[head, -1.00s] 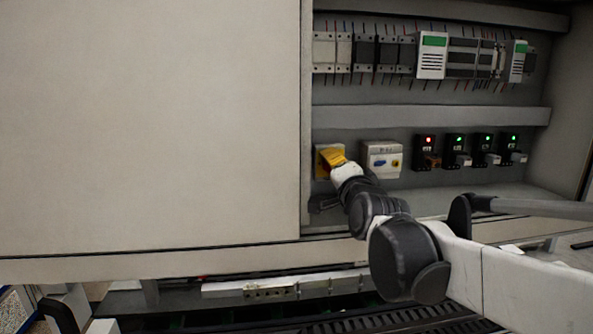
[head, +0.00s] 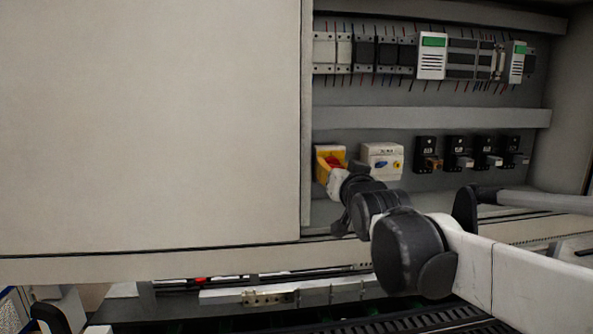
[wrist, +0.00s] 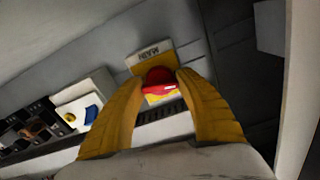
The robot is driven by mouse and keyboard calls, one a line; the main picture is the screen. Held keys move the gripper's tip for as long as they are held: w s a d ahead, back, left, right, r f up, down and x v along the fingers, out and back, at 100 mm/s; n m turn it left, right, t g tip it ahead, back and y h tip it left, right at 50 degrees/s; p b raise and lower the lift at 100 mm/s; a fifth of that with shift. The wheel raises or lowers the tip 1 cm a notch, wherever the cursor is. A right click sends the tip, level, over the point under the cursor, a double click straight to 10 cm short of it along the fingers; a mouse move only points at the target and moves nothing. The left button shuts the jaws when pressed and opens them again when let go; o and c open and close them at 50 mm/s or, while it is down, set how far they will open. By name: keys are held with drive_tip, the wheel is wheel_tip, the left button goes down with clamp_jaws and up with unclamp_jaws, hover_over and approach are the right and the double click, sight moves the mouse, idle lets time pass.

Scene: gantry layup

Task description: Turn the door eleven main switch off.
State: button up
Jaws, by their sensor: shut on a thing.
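The main switch has a red knob (wrist: 158,76) on a yellow plate (wrist: 150,57). Its label looks like "MAIN" and appears upside down in the wrist view. In the head view the switch (head: 334,161) is at the lower left of the open cabinet, with red showing between yellow parts. My gripper (wrist: 162,86) has yellow fingers, one on each side of the red knob, and is shut on it. The fingers hide the sides of the knob, so its exact angle is hard to tell. No door number is readable.
A pale box with a blue knob (head: 381,164) stands just right of the switch. Several black breakers (head: 459,153) in a row further right show no lit lamps. The cabinet's closed left panel (head: 150,120) ends close to the switch's left side.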

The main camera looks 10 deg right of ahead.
drive_tip(key=shift+n, duration=1.1)
drive_tip(key=o, duration=1.2)
drive_tip(key=s, duration=1.2)
